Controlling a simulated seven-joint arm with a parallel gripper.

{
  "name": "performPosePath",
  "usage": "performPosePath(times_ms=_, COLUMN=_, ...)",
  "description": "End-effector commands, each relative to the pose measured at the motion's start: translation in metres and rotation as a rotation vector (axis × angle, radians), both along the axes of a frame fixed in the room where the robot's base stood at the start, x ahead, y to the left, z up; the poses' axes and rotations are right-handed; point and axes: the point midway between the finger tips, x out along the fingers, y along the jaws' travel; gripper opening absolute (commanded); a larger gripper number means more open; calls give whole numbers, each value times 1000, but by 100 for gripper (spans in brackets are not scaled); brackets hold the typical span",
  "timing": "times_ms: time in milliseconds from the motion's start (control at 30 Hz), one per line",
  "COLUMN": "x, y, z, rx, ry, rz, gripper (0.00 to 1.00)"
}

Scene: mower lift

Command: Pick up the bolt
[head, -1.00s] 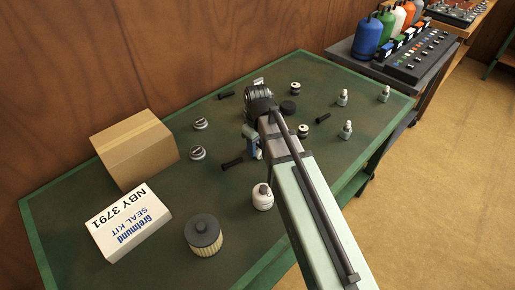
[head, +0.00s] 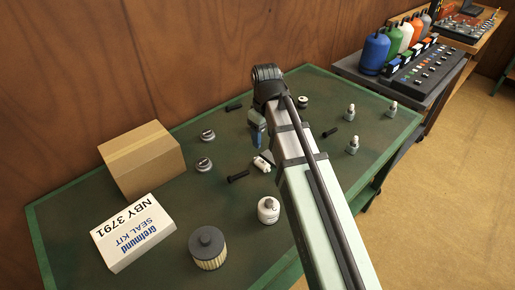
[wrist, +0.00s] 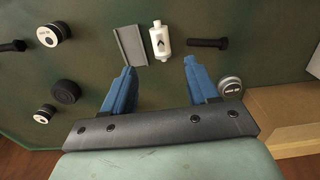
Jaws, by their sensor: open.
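Several black bolts lie on the green table. One bolt (head: 238,176) lies left of my gripper in the head view; it seems to be the bolt (wrist: 208,43) just past the right finger in the wrist view. Another bolt (head: 329,132) lies right of my arm, and a third (head: 234,106) is near the back edge. My gripper (wrist: 158,64), with blue fingers, is open and empty above the table. In the head view my gripper (head: 257,137) is partly hidden by my arm. A white canister (wrist: 160,41) and a grey plate (wrist: 130,45) show between and beyond the fingertips.
A cardboard box (head: 142,160), a seal kit box (head: 133,232), a round filter (head: 207,247) and a white canister (head: 268,209) stand left and front. Silver-black caps (head: 204,164) and upright fittings (head: 352,145) are scattered about. Bare table (head: 300,80) shows at the back.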

Motion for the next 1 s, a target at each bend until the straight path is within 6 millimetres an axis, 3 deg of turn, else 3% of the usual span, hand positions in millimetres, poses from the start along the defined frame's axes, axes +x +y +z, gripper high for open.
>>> performPosePath(times_ms=433, x=0, y=0, z=0, rx=0, ry=0, rz=0, gripper=100)
performPosePath(times_ms=733, x=-2, y=6, z=1, rx=0, ry=0, rz=10, gripper=100)
performPosePath(times_ms=1000, x=-19, y=49, z=7, rx=7, ry=-11, rz=88, gripper=100)
